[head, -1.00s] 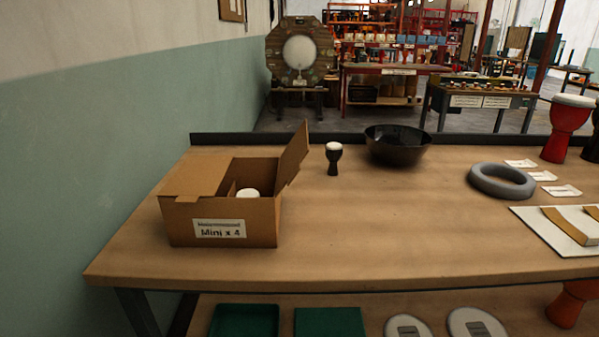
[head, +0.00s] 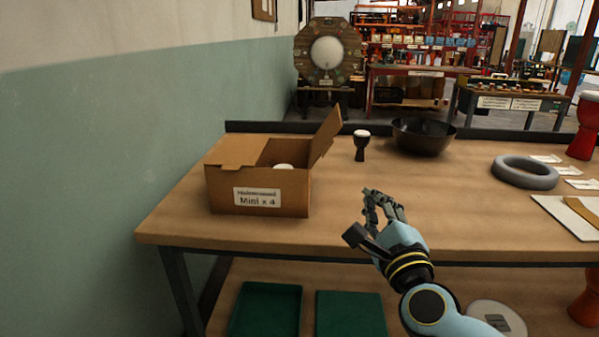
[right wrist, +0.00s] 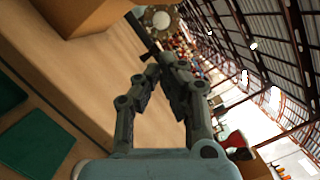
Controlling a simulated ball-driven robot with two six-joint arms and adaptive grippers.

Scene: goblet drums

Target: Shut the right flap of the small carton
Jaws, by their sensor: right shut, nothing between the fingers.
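The small carton (head: 225,192) stands on the left part of the table, with a white "Mini x 4" label on its front. Its left flap (head: 236,152) lies flat over the left half. Its right flap (head: 325,134) stands up, tilted outward to the right. A white drumhead (head: 284,166) shows inside the open half. My right gripper (head: 372,196) is shut and empty, in front of the carton and to its right, apart from it. In the right wrist view the fingers (right wrist: 166,62) come together, and part of the carton (right wrist: 85,14) shows at the top left. My left gripper is out of view.
A small black goblet drum (head: 361,146) stands right of the raised flap, near a black bowl (head: 423,137). A grey ring (head: 525,173) lies farther right. The tabletop (head: 440,205) between carton and ring is largely clear. Green trays (head: 266,309) sit on the lower shelf.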

